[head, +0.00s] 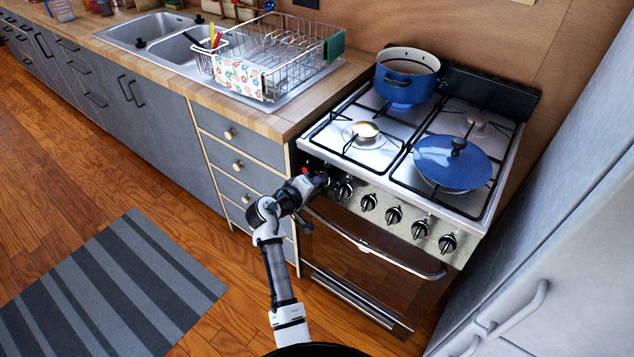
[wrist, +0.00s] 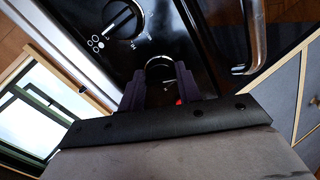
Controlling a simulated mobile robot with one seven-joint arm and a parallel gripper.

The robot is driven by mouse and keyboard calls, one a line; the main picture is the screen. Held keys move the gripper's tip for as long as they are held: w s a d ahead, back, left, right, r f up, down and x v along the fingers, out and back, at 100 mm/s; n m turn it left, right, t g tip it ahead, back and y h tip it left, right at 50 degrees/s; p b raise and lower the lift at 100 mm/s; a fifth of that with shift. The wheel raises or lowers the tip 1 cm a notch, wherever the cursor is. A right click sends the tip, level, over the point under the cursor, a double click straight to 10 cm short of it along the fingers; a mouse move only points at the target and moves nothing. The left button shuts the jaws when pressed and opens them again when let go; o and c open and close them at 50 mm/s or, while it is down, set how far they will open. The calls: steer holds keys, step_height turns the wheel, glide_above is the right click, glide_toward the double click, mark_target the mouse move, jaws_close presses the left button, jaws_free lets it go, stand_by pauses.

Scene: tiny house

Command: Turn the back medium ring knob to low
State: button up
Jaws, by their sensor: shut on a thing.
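The stove's control panel (head: 405,222) carries a row of several knobs along its front. My gripper (head: 322,181) is at the left end of this row. In the wrist view its two dark fingers (wrist: 165,90) are on either side of a round knob (wrist: 159,64), shut on it. Most of that knob is hidden by the fingers, so its setting cannot be read. A neighbouring black knob (wrist: 123,19) with a light pointer line and white ring markings shows at the upper left of the wrist view. The knob to the right of my gripper (head: 345,188) is free.
A blue pot (head: 407,78) stands on the back left burner, with a blue glow under it. A blue lidded pan (head: 452,163) covers the front right burner. The oven handle (head: 375,246) runs below the knobs. Drawers (head: 240,150) stand close on the left.

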stand_by(0.4)
steer(key=o, duration=1)
steer(key=shift+c, duration=0.2)
steer(key=shift+s, duration=0.1)
steer(key=b+v, duration=0.3)
steer(key=v, duration=1)
steer(key=shift+s+a+r, duration=0.2)
steer(key=shift+s+a, duration=0.05)
